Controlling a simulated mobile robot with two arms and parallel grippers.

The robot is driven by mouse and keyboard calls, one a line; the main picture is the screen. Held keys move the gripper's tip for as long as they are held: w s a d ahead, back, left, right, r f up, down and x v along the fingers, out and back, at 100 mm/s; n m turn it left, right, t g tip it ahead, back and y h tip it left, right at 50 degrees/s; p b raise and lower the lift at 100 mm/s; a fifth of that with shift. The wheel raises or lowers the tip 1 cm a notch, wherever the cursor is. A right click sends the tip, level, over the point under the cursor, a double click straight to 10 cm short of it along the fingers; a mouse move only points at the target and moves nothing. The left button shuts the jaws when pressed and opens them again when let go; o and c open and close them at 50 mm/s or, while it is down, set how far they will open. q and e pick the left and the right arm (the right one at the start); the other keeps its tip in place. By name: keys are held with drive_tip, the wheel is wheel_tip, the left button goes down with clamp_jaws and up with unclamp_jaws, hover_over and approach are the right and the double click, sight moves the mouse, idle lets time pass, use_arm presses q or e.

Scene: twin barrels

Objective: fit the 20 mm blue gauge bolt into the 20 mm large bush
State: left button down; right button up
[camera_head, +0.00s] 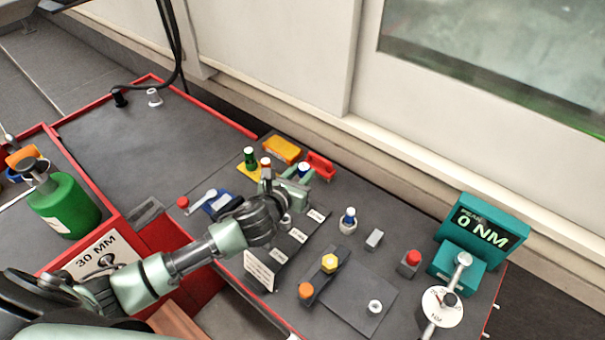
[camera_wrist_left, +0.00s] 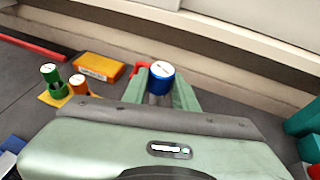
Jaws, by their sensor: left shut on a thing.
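My left gripper (camera_head: 299,187) is shut on a blue-headed bolt (camera_head: 303,169) with a pale top. The wrist view shows the blue bolt head (camera_wrist_left: 161,73) standing up between the green fingers (camera_wrist_left: 184,95); its lower part is mostly hidden. A second small blue piece with a white top (camera_head: 349,214) stands on a pale round bush-like base (camera_head: 347,226) to the right. A small metal ring-like piece (camera_head: 286,221) shows beside my wrist. I cannot tell from the labels which bush is the 20 mm large one. My right gripper is not in view.
Green (camera_head: 250,158) and orange pieces (camera_wrist_left: 78,86) stand on a yellow base, near a yellow box (camera_head: 281,149) and red tray (camera_head: 320,167). White label cards (camera_head: 298,236) lie in front. A dark plate (camera_head: 352,300) and teal torque display (camera_head: 482,232) are at right.

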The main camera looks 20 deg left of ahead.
use_arm(q)
drive_tip(key=shift+r+p, duration=0.15)
drive_tip(key=shift+p, duration=0.4)
wheel_tip(320, 180, down, 5)
drive_tip(key=b, duration=0.3)
drive_tip(key=shift+b, duration=0.35)
drive_tip(key=shift+f, duration=0.5)
drive_tip(key=shift+p, duration=0.65)
idle(1.0)
drive_tip(key=shift+f+b, duration=1.55)
drive_tip(key=shift+f, duration=0.65)
drive_tip(key=c, duration=1)
unclamp_jaws()
drive_tip(key=shift+c, duration=0.2)
